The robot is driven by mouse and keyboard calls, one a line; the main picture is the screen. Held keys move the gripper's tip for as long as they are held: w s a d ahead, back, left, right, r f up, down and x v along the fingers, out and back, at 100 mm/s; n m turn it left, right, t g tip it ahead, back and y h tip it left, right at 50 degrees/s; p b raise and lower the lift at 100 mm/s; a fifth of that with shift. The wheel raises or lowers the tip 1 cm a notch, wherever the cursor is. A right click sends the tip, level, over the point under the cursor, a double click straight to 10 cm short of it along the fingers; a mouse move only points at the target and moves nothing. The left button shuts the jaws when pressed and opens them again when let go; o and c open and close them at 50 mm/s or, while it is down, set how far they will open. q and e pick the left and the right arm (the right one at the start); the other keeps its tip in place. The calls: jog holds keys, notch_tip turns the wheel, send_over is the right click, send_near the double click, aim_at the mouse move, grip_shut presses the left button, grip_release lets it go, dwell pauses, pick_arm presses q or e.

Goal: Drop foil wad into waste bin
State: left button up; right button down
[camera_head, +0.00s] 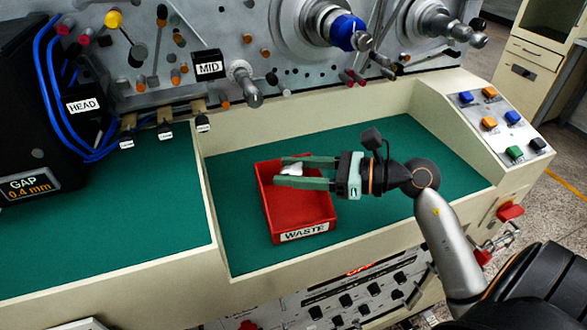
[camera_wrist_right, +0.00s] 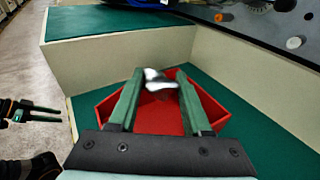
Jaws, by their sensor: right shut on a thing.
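The foil wad (camera_head: 291,169) is a small crumpled silver-white lump. My right gripper (camera_head: 280,171) is shut on it near the fingertips, and the wad shows between the green fingers in the right wrist view (camera_wrist_right: 158,80). The red waste bin (camera_head: 305,231), labelled WASTE, stands on the green surface. In both views the fingers and wad appear over the bin's opening; the exact height above it is hard to tell. The fingers hide part of the bin's inside. My left gripper (camera_wrist_right: 35,112) shows at the left of the right wrist view, its two fingers apart and empty.
A cream divider (camera_head: 210,190) separates the bin's bay from the left green surface. A machine panel with spindles and knobs rises behind. A sloped button panel (camera_head: 497,122) stands at the right. Green surface beside the bin is clear.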

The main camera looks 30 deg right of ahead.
pick_arm(q)
jog(key=shift+w+d+r, duration=0.15)
jog(key=shift+w+r, duration=0.05)
pick_arm(e)
jog(key=shift+c, duration=1.3)
grip_release()
jog(key=shift+s, duration=0.1)
jog(key=shift+s+d, duration=0.15)
jog(key=shift+d, duration=0.1)
pick_arm(q)
jog(key=shift+w+d+f+b, duration=0.45)
jog(key=shift+d+f+b, duration=0.15)
jog(key=shift+b, duration=0.55)
pick_arm(e)
jog(key=v, duration=1.2)
pick_arm(q)
jog(key=shift+s, duration=0.15)
pick_arm(e)
jog(key=shift+a, duration=0.1)
